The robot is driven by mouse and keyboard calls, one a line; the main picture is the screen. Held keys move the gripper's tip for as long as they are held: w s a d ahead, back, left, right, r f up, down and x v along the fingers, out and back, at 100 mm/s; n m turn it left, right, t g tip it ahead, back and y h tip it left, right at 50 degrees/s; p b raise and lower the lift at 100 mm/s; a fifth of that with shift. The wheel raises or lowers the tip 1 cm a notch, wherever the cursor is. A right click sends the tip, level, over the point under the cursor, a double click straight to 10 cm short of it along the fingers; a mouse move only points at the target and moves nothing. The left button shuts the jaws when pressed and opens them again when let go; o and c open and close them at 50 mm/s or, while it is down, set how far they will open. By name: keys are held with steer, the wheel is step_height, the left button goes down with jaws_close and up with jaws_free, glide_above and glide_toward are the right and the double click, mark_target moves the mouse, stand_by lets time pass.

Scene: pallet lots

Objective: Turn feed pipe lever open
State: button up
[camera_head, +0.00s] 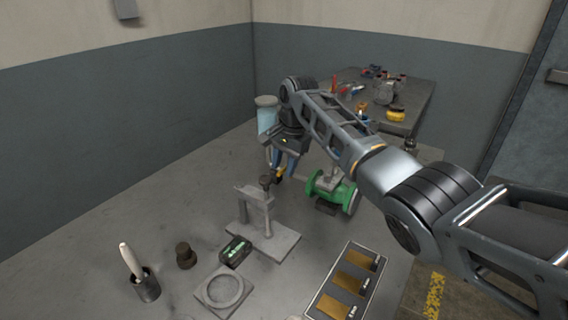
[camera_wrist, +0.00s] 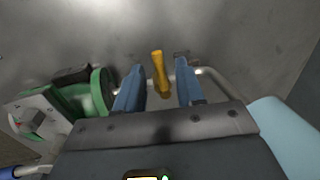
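A short yellow lever (camera_head: 282,173) shows just below my gripper in the head view. In the wrist view the yellow lever (camera_wrist: 160,74) stands in the gap between the two blue fingers, apart from both. My gripper (camera_head: 284,164) is open and points down; its fingers (camera_wrist: 161,90) are well spread and hold nothing. A thin grey pipe (camera_wrist: 214,76) runs behind the right finger, near the lever. The lever's base and its joint with the pipe are partly hidden, and I cannot tell whether they are connected.
A green flanged valve (camera_head: 328,190) sits close on the right; it is on the left in the wrist view (camera_wrist: 72,100). A light blue cylinder (camera_head: 266,114) stands behind my gripper. A grey stand (camera_head: 264,240) is in front. A cluttered table (camera_head: 424,97) is farther back.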

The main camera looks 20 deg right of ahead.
jaws_close()
